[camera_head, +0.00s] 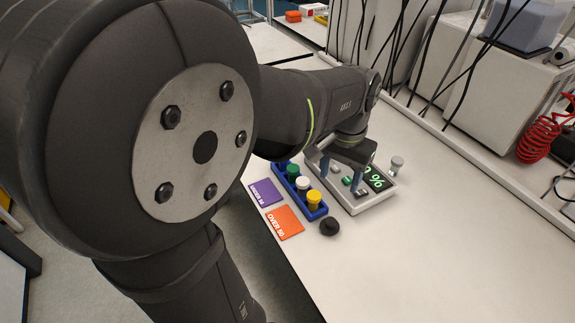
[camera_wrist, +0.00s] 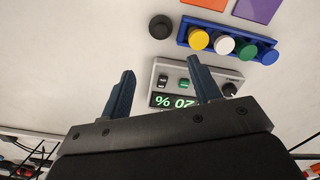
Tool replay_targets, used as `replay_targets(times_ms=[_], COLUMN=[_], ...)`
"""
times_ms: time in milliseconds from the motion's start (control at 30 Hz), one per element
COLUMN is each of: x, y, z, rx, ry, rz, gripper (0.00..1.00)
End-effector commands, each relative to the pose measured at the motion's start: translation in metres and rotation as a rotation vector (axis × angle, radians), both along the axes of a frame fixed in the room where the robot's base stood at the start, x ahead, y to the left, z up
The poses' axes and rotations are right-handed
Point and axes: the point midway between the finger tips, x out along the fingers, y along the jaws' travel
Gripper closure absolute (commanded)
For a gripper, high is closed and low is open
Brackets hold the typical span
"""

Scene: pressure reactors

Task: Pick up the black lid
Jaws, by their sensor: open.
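The black lid (camera_head: 329,226) lies on the white table, just off the yellow end of a blue rack; it also shows in the wrist view (camera_wrist: 160,27) at the upper left, round and dark. My gripper (camera_head: 343,170) is above a grey device with a green percent display, apart from the lid and beyond it from the head camera. In the wrist view my gripper's two blue fingers (camera_wrist: 160,82) are spread with nothing between them. The lid lies beyond the fingertips there.
The blue rack (camera_wrist: 183,41) holds yellow, white, green and blue capped items. The grey device (camera_head: 388,195) stands beside it. Purple (camera_head: 265,192) and orange (camera_head: 285,222) cards lie near the table edge. A small clear vial (camera_head: 397,164) stands behind the device. Table right of the lid is clear.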

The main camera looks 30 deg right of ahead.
Motion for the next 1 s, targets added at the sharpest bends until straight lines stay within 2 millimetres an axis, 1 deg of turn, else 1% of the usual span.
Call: replay_targets(times_ms=[33,167,400,533,667,867,1000], x=[-0.001,-0.001,-0.001,-0.001,-0.001,0.000,0.001], y=[0.001,0.002,0.002,0.002,0.002,0.001,0.000], z=[-0.008,-0.028,-0.080,-0.106,-0.123,-0.134,-0.151], rx=[0.003,0.003,0.005,0.004,0.003,0.001,0.003], ry=[0.001,0.001,0.002,0.002,0.001,0.000,0.001], rz=[0.018,0.029,0.027,0.026,0.026,0.026,0.026], gripper=[0.43,0.43,0.43,0.43,0.43,0.43,0.43])
